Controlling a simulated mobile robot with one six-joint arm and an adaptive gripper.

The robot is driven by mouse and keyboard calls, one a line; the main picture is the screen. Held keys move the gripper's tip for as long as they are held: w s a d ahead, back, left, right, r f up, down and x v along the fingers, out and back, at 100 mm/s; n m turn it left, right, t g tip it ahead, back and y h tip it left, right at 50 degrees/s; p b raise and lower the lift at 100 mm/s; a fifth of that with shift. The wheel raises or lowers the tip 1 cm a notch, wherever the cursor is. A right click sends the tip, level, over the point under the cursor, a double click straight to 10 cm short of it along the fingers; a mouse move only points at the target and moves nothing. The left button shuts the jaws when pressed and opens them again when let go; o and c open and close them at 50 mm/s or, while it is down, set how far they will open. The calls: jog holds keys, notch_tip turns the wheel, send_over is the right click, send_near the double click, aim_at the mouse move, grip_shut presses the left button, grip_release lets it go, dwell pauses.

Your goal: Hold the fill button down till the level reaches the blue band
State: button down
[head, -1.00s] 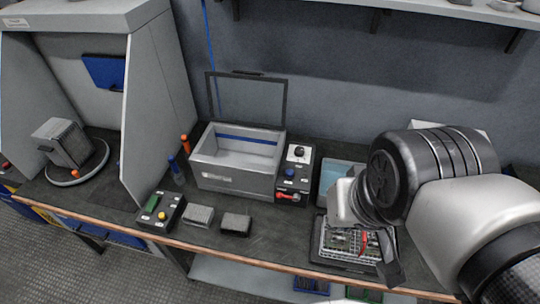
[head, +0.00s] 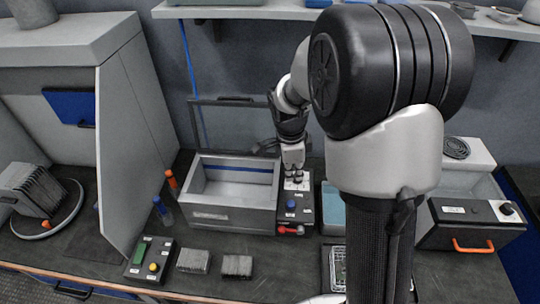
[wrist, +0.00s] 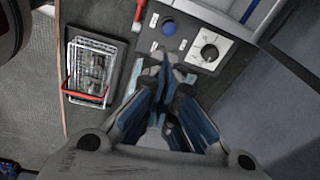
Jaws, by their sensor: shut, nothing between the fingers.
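The control box (head: 287,226) stands against the right side of the grey open tank (head: 232,218). It has a blue round button (head: 291,204), also in the wrist view (wrist: 169,26), and a black knob (wrist: 209,52) on a white plate. A blue band (head: 240,166) runs along the tank's inner back wall; I cannot make out a liquid level. My gripper (head: 295,182) is shut and empty, pointing down over the back of the box, behind the button in the head view. In the wrist view its tips (wrist: 165,62) show apart from the button. Their height is unclear.
A red lever (head: 289,230) sits at the box's front. The tank's raised lid (head: 213,125) is behind. A wire basket (wrist: 88,72) with a red handle lies nearby. Another control box (head: 151,262) and two grey blocks (head: 193,261) are front left. A shelf hangs above.

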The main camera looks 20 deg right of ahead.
aim_at(294, 204)
jog(key=w+f, duration=0.1)
jog(key=w+f+m, duration=0.1)
jog(key=shift+f+m, duration=0.3)
jog(key=shift+f, duration=0.1)
jog(key=f+b, duration=0.1)
jog(key=f, duration=0.3)
jog(key=d+f+b, duration=0.1)
jog(key=f, duration=0.4)
jog(key=d+f+b, duration=0.1)
jog(key=f, duration=0.4)
jog(key=shift+b, duration=0.4)
jog(key=shift+r, duration=0.1)
jog(key=shift+f+b, duration=1.1)
jog(key=shift+b, duration=0.15)
dwell(4.2)
